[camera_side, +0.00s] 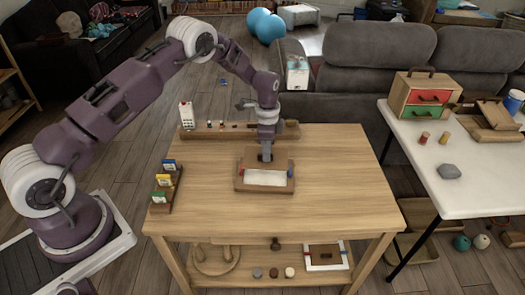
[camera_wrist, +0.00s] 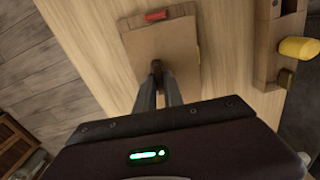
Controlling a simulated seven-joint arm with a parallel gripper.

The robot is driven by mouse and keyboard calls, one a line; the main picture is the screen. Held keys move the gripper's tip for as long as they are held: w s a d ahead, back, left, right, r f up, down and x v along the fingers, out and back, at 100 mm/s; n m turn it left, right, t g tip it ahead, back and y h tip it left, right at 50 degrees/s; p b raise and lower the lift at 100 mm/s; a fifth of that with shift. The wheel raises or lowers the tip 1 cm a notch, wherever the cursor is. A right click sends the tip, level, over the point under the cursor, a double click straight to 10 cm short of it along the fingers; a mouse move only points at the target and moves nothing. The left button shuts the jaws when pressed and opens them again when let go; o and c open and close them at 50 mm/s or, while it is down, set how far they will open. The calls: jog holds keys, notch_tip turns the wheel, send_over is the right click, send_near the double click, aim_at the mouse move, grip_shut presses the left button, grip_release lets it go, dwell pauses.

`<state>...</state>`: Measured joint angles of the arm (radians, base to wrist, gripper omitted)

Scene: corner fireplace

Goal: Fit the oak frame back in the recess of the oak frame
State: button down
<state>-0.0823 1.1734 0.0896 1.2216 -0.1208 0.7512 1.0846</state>
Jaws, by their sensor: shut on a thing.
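An oak frame (camera_side: 265,187) lies on the wooden table, with a pale panel (camera_side: 265,177) showing in its front part. It has a blue piece at its left end and a red piece (camera_side: 290,173) at its right end. My gripper (camera_side: 266,157) points down over its back part. In the wrist view, my gripper (camera_wrist: 160,70) is shut on a small dark upright part on the tan board (camera_wrist: 165,48) of the oak piece. The oak end strip with the red piece (camera_wrist: 155,16) is beyond it. I cannot tell whether the held part is seated in the recess.
A wooden rail (camera_side: 220,133) with small pieces runs along the table's back; it holds a yellow cylinder (camera_wrist: 298,48) in the wrist view. A rack of coloured cards (camera_side: 165,190) stands at the left edge. The table's front and right (camera_side: 345,190) are clear. A white table (camera_side: 470,185) stands to the right.

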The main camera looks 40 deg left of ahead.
jog(key=shift+f, duration=3.2)
jog(key=shift+f, duration=0.7)
jog(key=c, duration=1.4)
grip_release()
jog(key=shift+o, duration=0.2)
jog(key=shift+n+t, duration=0.3)
jog(key=shift+n, duration=0.2)
jog(key=r, duration=1.5)
jog(key=shift+s+d, duration=0.1)
jog(key=shift+d, duration=0.25)
jog(key=s+d+r+n+t, duration=0.15)
jog(key=s+r, duration=0.35)
jog(key=r, duration=0.5)
jog(key=s+d+r+n+t, duration=0.15)
jog(key=s+r, duration=0.35)
jog(key=r, duration=0.6)
jog(key=s+d+r+n, duration=0.1)
jog(key=s+r+n, duration=0.15)
jog(key=s, duration=0.35)
jog(key=s+d+r+n, duration=0.1)
jog(key=s+r, duration=0.3)
jog(key=s, duration=0.2)
jog(key=s+f+n+t, duration=0.1)
jog(key=s+n+t, duration=0.1)
jog(key=s, duration=1.2)
jog(key=shift+s+d+f, duration=0.15)
jog(key=shift+d+f, duration=0.2)
jog(key=shift+f, duration=0.05)
